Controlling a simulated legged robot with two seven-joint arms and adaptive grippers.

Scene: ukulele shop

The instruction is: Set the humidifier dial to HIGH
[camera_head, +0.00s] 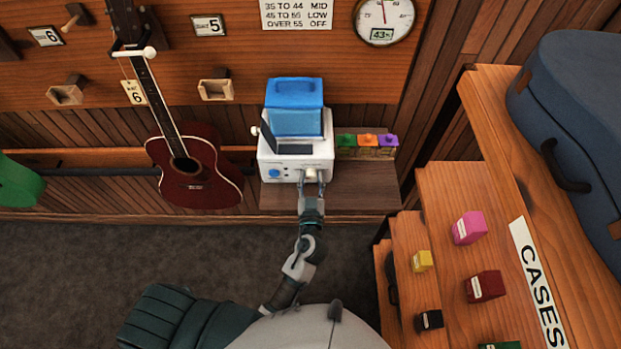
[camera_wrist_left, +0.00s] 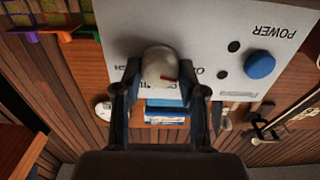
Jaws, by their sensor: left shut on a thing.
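The white humidifier (camera_head: 295,158) with a blue tank on top stands on a wooden wall shelf. Its front panel (camera_wrist_left: 215,35) shows upside down in the left wrist view. The pale round dial (camera_wrist_left: 158,64) has a red mark on the side toward the bottom of that view, a little right of middle. My left gripper (camera_wrist_left: 160,75) is shut on the dial, one finger on each side. In the head view the left gripper (camera_head: 311,186) reaches the right half of the panel. The lettering around the dial is mostly hidden by the fingers. My right gripper is not in view.
A blue POWER button (camera_wrist_left: 259,64) sits beside the dial. A wall gauge (camera_head: 384,18) reads 43%, near a sign (camera_head: 297,13) listing MID, LOW and OFF ranges. Small coloured boxes (camera_head: 367,142) stand right of the humidifier, and a red ukulele (camera_head: 193,175) hangs left.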

